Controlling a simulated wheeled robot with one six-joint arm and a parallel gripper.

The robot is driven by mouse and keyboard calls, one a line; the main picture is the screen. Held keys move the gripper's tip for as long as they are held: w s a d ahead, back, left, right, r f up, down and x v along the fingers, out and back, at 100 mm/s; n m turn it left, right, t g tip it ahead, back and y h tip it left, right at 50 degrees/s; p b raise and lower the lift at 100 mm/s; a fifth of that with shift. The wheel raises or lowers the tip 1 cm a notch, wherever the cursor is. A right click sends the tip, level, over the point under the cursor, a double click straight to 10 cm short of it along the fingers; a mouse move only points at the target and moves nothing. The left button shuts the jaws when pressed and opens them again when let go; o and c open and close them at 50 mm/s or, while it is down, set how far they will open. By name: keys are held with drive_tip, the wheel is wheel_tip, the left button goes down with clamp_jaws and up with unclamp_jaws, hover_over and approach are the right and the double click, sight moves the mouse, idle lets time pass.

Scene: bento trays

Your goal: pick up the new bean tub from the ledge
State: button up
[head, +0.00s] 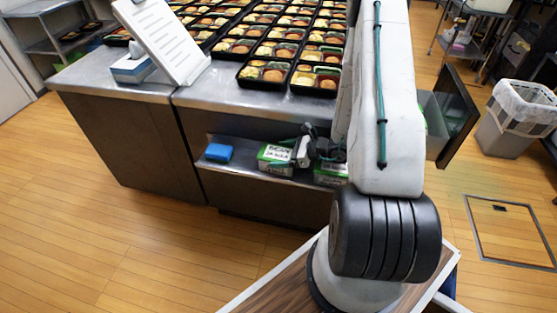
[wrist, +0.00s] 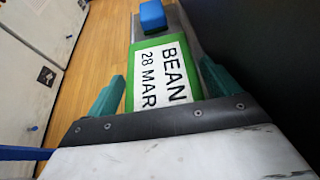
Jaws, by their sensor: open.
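A green tub (head: 275,158) with a white label stands on the ledge (head: 240,171) below the counter. In the wrist view the tub's label (wrist: 161,75) reads BEAN 28 MAR. A second green tub (head: 331,174) is to its right on the ledge, partly hidden by my arm; I cannot read its label. My gripper (head: 300,150) is at the BEAN 28 MAR tub. In the wrist view its teal fingers (wrist: 162,72) are open, one on each side of that tub. I cannot tell whether they touch it.
A blue block (head: 219,152) lies on the ledge left of the tubs, and beyond the tub in the wrist view (wrist: 152,15). The counter (head: 215,90) overhangs the ledge and holds many filled bento trays (head: 262,75) and a white sign (head: 165,40). Open wooden floor is at left.

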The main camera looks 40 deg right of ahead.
drive_tip(key=shift+c, duration=0.3)
drive_tip(key=c, duration=0.9)
drive_tip(key=shift+r, duration=0.15)
